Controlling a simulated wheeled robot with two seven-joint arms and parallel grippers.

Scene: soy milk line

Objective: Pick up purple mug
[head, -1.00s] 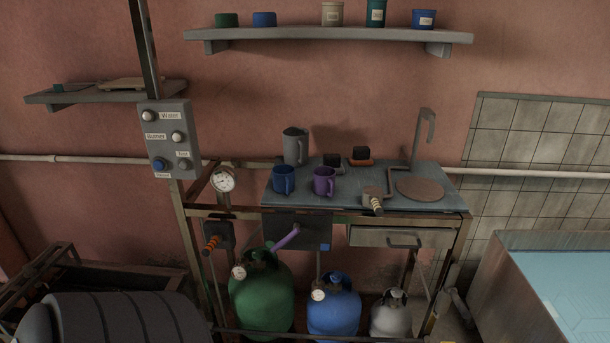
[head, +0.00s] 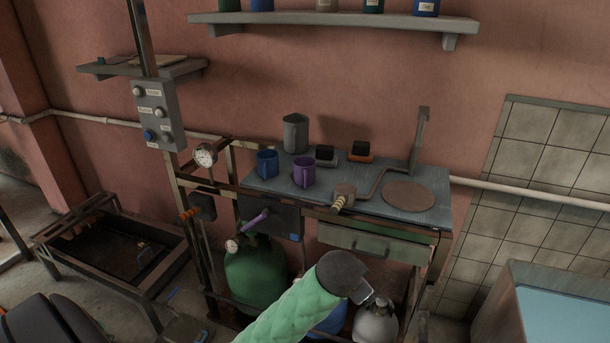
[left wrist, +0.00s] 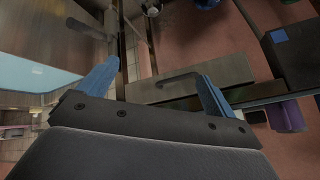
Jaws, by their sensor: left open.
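The purple mug (head: 304,172) stands upright on the blue-grey worktop (head: 335,193), right of a blue mug (head: 267,162). My left arm, in a green sleeve, comes in from the bottom of the head view. Its gripper (head: 363,292) is in front of the drawer, lower than the mug and to its right. In the left wrist view the gripper (left wrist: 155,78) shows two blue fingers wide apart with nothing between them. A purple shape, which looks like the purple mug (left wrist: 288,115), is at the right, outside the fingers. My right gripper is not visible.
A grey pitcher (head: 295,133), two small dark-topped blocks and a crank-like handle (head: 343,194) are on the worktop. A drawer (head: 372,241) is under its front edge. Green (head: 255,275) and grey (head: 376,322) canisters stand below. A water tank (head: 560,305) is at right.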

